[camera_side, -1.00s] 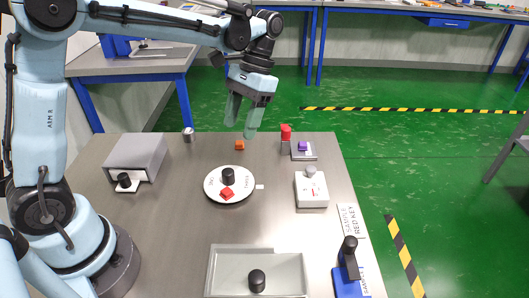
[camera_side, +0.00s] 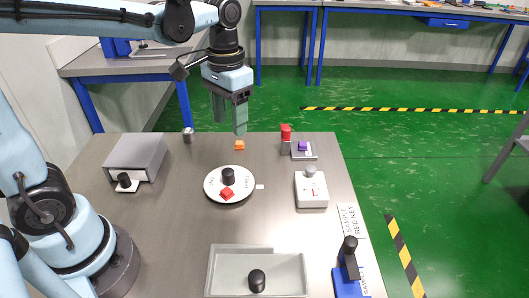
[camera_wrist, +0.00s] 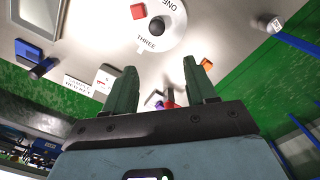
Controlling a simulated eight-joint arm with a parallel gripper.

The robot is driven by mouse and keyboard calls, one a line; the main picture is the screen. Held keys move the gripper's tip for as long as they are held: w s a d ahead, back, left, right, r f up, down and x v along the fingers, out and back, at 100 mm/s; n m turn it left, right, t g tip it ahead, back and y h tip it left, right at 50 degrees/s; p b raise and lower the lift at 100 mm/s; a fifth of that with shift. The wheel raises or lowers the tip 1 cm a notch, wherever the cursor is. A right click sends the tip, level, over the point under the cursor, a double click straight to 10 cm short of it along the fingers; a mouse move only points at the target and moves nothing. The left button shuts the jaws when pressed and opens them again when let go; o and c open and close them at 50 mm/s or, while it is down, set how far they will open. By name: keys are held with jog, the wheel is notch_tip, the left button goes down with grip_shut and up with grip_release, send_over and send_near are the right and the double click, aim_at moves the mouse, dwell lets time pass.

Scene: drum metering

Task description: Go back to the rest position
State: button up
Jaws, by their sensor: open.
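My gripper (camera_side: 230,112) is open and empty, raised above the back part of the metal table. Its two green fingers point down and also show spread apart in the wrist view (camera_wrist: 162,85). Below it, the white round dial (camera_side: 240,193) with a black knob (camera_side: 228,176) lies on the table, with a red block (camera_side: 227,194) on it. In the wrist view the dial (camera_wrist: 175,35) shows the words ONE and THREE. An orange block (camera_side: 240,145) lies behind the dial, apart from my fingers.
A grey box (camera_side: 140,155) stands at the left. A grey tray (camera_side: 215,270) with a black knob is at the front. At the right are a white box (camera_side: 311,190), a purple block (camera_side: 302,146), a red-topped item (camera_side: 286,130) and a blue stand (camera_side: 347,280). Space above the table is clear.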

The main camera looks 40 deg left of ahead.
jog(key=s+t, duration=0.1)
jog(key=t, duration=0.1)
jog(key=s+f+t, duration=0.1)
jog(key=s+t, duration=0.1)
jog(key=t, duration=0.1)
jog(key=s+f+t, duration=0.1)
jog(key=s+t, duration=0.1)
jog(key=shift+a, duration=0.25)
